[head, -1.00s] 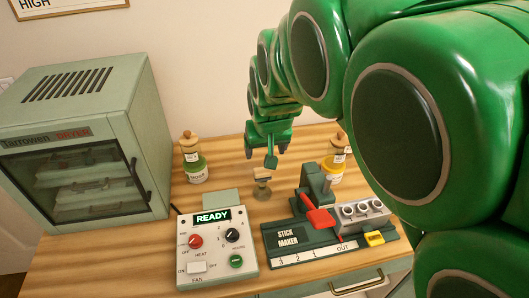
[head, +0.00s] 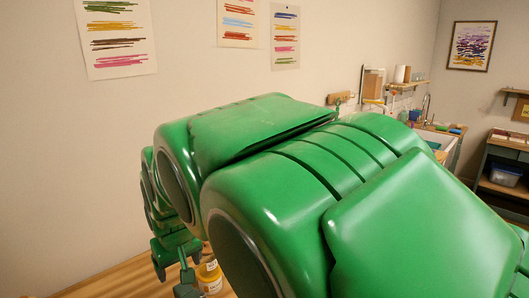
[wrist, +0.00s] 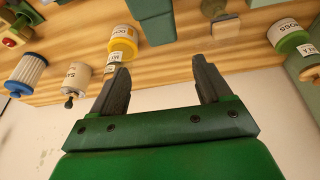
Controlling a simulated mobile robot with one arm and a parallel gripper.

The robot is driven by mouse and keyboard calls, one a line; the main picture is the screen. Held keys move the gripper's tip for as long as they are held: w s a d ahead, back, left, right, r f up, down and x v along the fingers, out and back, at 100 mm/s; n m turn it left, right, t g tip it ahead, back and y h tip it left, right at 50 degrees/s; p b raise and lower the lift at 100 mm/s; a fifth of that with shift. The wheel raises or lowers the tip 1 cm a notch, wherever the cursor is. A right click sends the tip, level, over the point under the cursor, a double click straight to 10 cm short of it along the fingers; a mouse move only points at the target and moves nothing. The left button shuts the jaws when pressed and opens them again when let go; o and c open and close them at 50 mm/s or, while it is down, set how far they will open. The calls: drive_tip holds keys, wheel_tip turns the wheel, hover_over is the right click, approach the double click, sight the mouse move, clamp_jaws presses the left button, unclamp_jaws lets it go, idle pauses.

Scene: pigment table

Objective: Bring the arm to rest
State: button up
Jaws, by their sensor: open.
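My green arm fills the middle and right of the head view. My gripper (head: 180,272) hangs at its far end, low on the left, above the wooden table (head: 112,282). In the wrist view my gripper (wrist: 159,62) has its two dark fingers wide apart, with nothing between them. The table (wrist: 170,64) lies beyond the fingertips.
A yellow-banded jar (wrist: 122,42) is near the left finger; it also shows in the head view (head: 210,279).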

drive_tip(key=s+d+m+g+h, duration=0.1)
drive_tip(key=s+d, duration=0.1)
drive_tip(key=d, duration=0.6)
drive_tip(key=s+d+m+h, duration=0.1)
drive_tip(key=s+d, duration=0.1)
drive_tip(key=d, duration=0.7)
drive_tip(key=s+d+f+m+g, duration=0.1)
drive_tip(key=s+d+m+g, duration=0.3)
drive_tip(key=s+d, duration=1.3)
drive_tip(key=s+m, duration=0.1)
drive_tip(key=s, duration=0.3)
drive_tip(key=shift+s+d+f+m, duration=0.3)
drive_tip(key=shift+d, duration=0.05)
